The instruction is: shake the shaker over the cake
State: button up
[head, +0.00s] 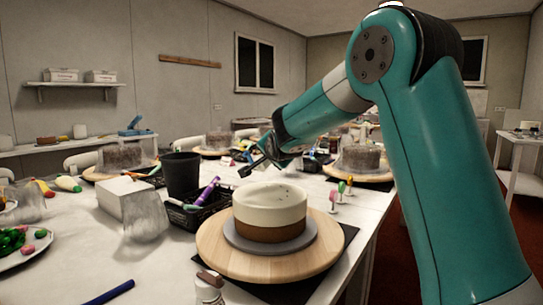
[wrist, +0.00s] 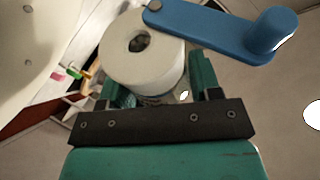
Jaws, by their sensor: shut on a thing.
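The cake (head: 270,210) has a cream upper part, a brown lower part and a few dark specks on top. It sits on a grey disc on a wooden turntable (head: 215,245). My gripper (head: 262,163) is above and behind the cake in the head view, its tip small and dark there. In the wrist view its two teal fingers stand either side of a white cylinder (wrist: 150,75) with a hole in its end. A blue crank-like arm (wrist: 215,28) lies beside the cylinder. I cannot tell whether this is the shaker. A small brown-capped jar (head: 208,288) stands at the front.
A black basket (head: 195,215) with pens, a black cup (head: 182,172), a white box (head: 125,197) and a clear tumbler (head: 145,235) stand left of the turntable. Coloured small tools (head: 340,192) stand to its right, near the table edge. Other cakes (head: 358,160) are farther back.

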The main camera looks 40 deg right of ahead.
jog(key=shift+a+r+n+t+h+b, duration=0.1)
jog(key=shift+r+n+t+h+b, duration=0.2)
jog(key=shift+b, duration=0.4)
